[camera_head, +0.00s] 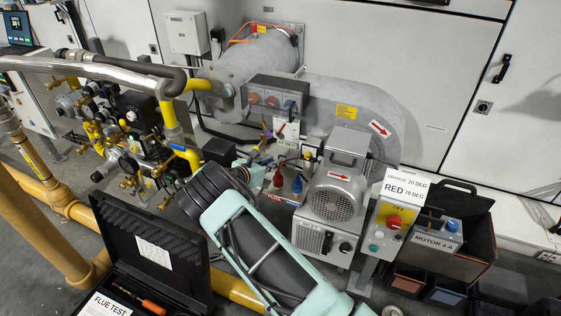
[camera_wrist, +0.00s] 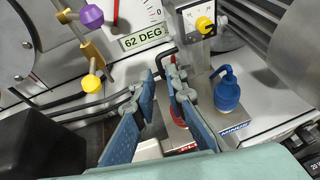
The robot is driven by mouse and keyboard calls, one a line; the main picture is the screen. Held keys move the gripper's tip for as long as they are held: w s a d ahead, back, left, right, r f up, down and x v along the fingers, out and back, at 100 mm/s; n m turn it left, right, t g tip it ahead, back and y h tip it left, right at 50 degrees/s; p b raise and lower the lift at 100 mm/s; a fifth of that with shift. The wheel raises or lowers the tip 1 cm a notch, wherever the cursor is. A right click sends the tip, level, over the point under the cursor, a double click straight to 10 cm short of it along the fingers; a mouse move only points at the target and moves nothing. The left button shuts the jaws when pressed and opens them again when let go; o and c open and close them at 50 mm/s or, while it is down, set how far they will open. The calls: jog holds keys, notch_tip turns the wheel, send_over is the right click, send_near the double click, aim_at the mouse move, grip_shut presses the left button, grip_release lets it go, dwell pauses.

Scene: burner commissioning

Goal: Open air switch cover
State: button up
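A small unit with a clear front and a yellow knob (camera_wrist: 204,25) stands at the top right of the wrist view. It looks like the air switch, and its clear front may be the cover. It also shows as a small pale unit in the head view (camera_head: 309,154). My gripper (camera_wrist: 161,77) is open, its two blue-grey fingers pointing up the wrist picture with a gap between them. The fingertips are below and left of the knob, near a black bent rod (camera_wrist: 164,58). I cannot tell whether they touch it.
A blue fitting (camera_wrist: 227,92) stands right of my fingers on a plate marked MINUS. A red fitting (camera_head: 278,178) is partly hidden behind my fingers. A purple-and-yellow-balled lever (camera_wrist: 92,16) and a 62 DEG label (camera_wrist: 143,36) are left. A motor (camera_head: 336,190) is close by.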

jog(key=b+x, duration=0.1)
jog(key=x, duration=0.4)
jog(key=shift+w+d+f, duration=0.1)
jog(key=shift+w+d, duration=0.05)
jog(key=shift+w, duration=0.1)
jog(key=shift+c, duration=0.3)
grip_shut()
jog(key=shift+b, duration=0.35)
